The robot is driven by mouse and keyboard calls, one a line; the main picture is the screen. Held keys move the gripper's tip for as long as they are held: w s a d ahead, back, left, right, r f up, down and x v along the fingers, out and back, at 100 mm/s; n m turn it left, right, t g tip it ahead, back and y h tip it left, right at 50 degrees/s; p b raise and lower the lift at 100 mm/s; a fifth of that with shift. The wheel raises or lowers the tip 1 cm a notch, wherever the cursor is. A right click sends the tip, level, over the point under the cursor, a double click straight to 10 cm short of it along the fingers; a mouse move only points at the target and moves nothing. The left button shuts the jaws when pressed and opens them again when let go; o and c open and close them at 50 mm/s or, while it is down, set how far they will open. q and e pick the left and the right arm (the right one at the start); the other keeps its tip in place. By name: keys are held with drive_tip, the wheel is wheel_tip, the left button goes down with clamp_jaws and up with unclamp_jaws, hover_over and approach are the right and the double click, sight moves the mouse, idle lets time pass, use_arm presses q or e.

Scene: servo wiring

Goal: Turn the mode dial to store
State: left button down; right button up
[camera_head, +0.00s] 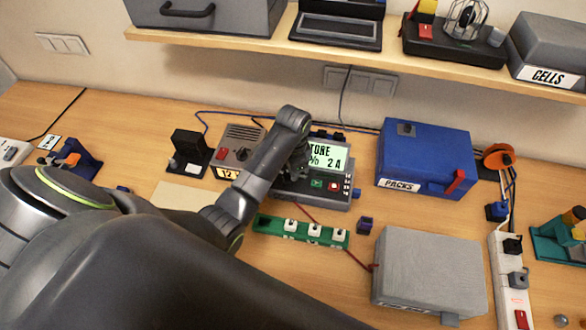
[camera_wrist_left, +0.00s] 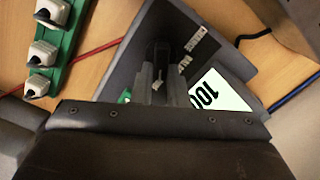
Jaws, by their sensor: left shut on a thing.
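The charger (camera_head: 318,198) is a dark grey box with a lit display (camera_head: 328,157). The visible part of the display reads "TORE" and "% 2 A", its left part hidden by my arm. My left gripper (camera_head: 297,172) is over the left part of the charger's face. In the left wrist view, my gripper (camera_wrist_left: 160,78) is shut on the black mode dial (camera_wrist_left: 158,50), beside printed labels. The display (camera_wrist_left: 222,100) there shows "100", partly cut off by the gripper. The dial's pointer direction is hidden. My right gripper is not in view.
A green strip with white switches (camera_head: 300,231) lies in front of the charger. A blue "PACKS" box (camera_head: 425,150) stands to the right, a grey box (camera_head: 430,270) nearer the front. A speaker-like "12" unit (camera_head: 240,145) is left. A shelf (camera_head: 270,44) overhangs behind.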

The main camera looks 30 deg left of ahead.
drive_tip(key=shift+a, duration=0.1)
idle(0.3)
use_arm(q)
drive_tip(key=c, duration=1.4)
unclamp_jaws()
drive_tip(key=shift+w, duration=0.1)
drive_tip(key=shift+c, duration=0.2)
